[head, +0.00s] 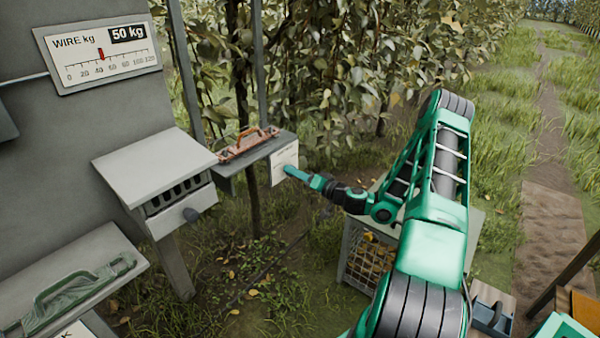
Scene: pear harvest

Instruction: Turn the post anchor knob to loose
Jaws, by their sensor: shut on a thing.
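My gripper (289,170) reaches in from the right to a white label plate (283,161) on the front of a small grey shelf. Its teal fingers are shut on the post anchor knob at the plate. The fingers hide the knob, so its setting cannot be seen. The writing on the plate is too small to read.
A wire gauge (100,53) shows 50 kg. A green-handled tool (75,290) lies lower left. A crate (345,250) stands below my arm.

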